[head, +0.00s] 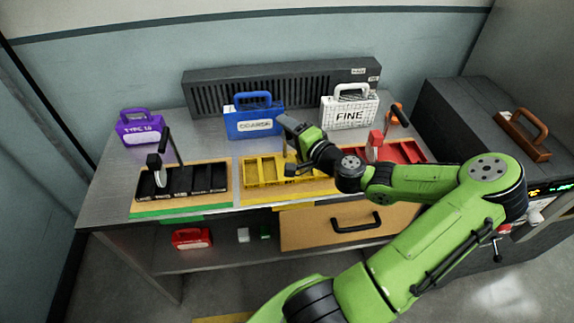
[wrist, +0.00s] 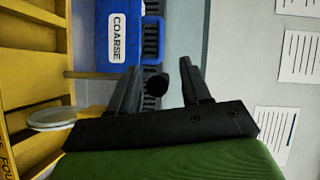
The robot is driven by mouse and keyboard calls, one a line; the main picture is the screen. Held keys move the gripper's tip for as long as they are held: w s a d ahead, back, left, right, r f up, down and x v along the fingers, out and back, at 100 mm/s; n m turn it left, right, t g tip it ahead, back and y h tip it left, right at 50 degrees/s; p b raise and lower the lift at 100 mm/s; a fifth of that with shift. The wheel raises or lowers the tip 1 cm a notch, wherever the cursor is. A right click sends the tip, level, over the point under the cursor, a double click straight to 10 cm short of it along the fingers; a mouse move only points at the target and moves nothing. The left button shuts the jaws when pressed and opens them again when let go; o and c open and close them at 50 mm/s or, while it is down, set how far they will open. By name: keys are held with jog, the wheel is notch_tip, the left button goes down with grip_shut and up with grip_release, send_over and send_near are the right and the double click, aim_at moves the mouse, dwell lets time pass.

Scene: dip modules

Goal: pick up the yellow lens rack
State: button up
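The yellow lens rack (head: 262,183) sits on the middle of the bench, a row of open compartments; my gripper hides part of its right side. In the wrist view the yellow rack (wrist: 28,62) fills the left edge, with a pale round lens (wrist: 52,117) sticking out from it.
A black rack (head: 185,192) stands left and a red rack (head: 405,152) right. Behind are purple, blue COARSE (head: 253,118) and white FINE (head: 348,110) cases, with a dark vented unit (head: 285,80) at the back. A drawer (head: 345,238) is below. A dark cabinet (head: 465,115) stands right.

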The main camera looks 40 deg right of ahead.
grip_shut()
dwell(1.2)
